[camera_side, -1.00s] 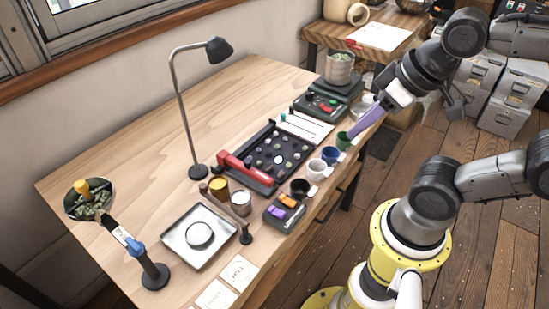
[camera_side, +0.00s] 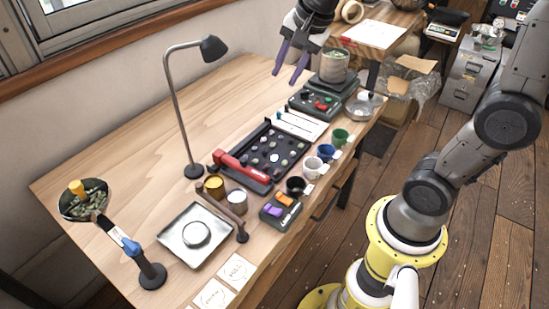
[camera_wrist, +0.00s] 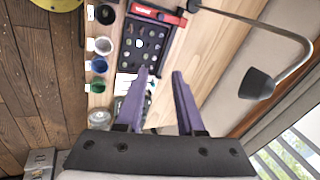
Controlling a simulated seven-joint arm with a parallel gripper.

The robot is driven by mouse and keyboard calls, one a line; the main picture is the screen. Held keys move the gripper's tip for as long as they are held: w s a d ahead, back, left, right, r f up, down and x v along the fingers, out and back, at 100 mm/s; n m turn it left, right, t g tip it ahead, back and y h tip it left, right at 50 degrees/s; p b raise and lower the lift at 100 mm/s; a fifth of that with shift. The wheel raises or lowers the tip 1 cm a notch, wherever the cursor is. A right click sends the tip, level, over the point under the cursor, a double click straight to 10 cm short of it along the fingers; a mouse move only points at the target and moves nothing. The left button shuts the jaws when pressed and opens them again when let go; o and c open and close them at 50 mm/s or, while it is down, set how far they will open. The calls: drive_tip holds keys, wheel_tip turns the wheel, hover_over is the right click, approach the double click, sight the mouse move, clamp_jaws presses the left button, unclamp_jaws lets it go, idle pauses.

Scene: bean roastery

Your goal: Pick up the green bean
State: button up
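A black sorting tray (camera_side: 247,168) lies mid-table with several small beans in rows. Some look greenish and some pale, but they are too small to tell a single green bean for certain; one greenish bean is at the tray's right part (camera_side: 284,163). The tray also shows in the wrist view (camera_wrist: 124,52). My gripper (camera_side: 284,78) is raised above the back of the table, beyond the tray and apart from it. Its two purple fingers stand apart with nothing between them, as the wrist view also shows (camera_wrist: 160,72).
Black (camera_side: 296,186), white (camera_side: 312,168), blue (camera_side: 326,152) and green (camera_side: 340,137) cups line the front edge. A red-handled bar (camera_side: 240,165) lies at the tray's left. A lamp (camera_side: 190,110) stands behind.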

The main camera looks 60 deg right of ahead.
drive_tip(key=w+d+f+m+g, duration=0.1)
drive_tip(key=w+d+f+m, duration=0.2)
drive_tip(key=w+f, duration=0.25)
drive_tip(key=m+g, duration=0.3)
drive_tip(key=g, duration=0.1)
hover_over(274, 156)
drive_tip(key=f, duration=1.5)
drive_tip(key=d+f, duration=0.1)
drive_tip(key=f, duration=0.6)
drive_tip(key=shift+f, duration=0.35)
drive_tip(key=shift+a+f, duration=0.25)
drive_tip(key=shift+f, duration=1.3)
drive_tip(key=shift+a+f, duration=0.2)
drive_tip(key=shift+f, duration=1.3)
clamp_jaws()
